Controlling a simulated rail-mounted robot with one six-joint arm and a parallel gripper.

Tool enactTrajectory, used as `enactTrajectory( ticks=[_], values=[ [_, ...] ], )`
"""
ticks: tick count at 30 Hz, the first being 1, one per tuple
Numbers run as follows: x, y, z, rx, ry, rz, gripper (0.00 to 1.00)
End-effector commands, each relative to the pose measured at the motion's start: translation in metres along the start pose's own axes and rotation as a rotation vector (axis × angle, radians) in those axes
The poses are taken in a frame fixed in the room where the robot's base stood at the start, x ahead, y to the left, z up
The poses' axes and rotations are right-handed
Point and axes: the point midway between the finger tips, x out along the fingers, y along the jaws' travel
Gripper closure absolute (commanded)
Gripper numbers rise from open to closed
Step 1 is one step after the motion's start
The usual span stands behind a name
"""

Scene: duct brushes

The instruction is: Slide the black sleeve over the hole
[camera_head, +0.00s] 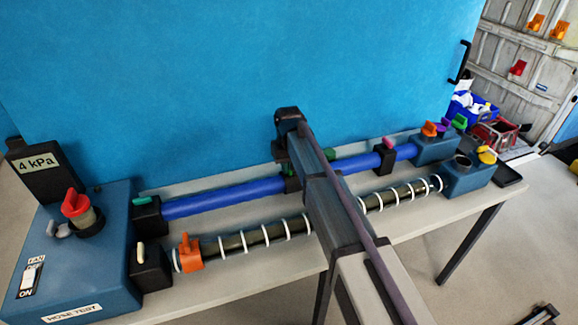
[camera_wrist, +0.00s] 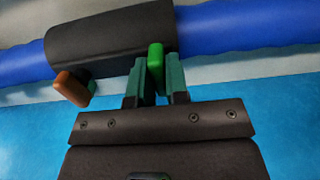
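The black sleeve (camera_wrist: 110,38) sits around the blue hose (camera_wrist: 250,25) in the wrist view, with a green tab (camera_wrist: 155,68) and an orange-brown tab (camera_wrist: 72,88) on its near side. In the head view the blue hose (camera_head: 225,197) runs across the bench, and my arm covers most of the sleeve (camera_head: 292,184). No hole shows in either view.
A ringed grey hose (camera_head: 265,235) with an orange clip (camera_head: 190,252) runs in front. The blue fan box (camera_head: 75,265) with a 4 kPa display (camera_head: 38,163) stands left. A black block with a pink tab (camera_head: 384,158) holds the blue hose's right part. A blue wall stands behind.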

Motion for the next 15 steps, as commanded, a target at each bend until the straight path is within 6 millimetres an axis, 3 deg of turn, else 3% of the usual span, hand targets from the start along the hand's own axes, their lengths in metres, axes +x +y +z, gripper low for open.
enactTrajectory(
  ticks=[8,15],
  values=[
    [0.0000,0.0000,0.0002,0.000,-0.001,0.000,0.60],
    [-0.0010,0.0000,0.0000,0.000,0.000,0.000,0.60]
  ],
)
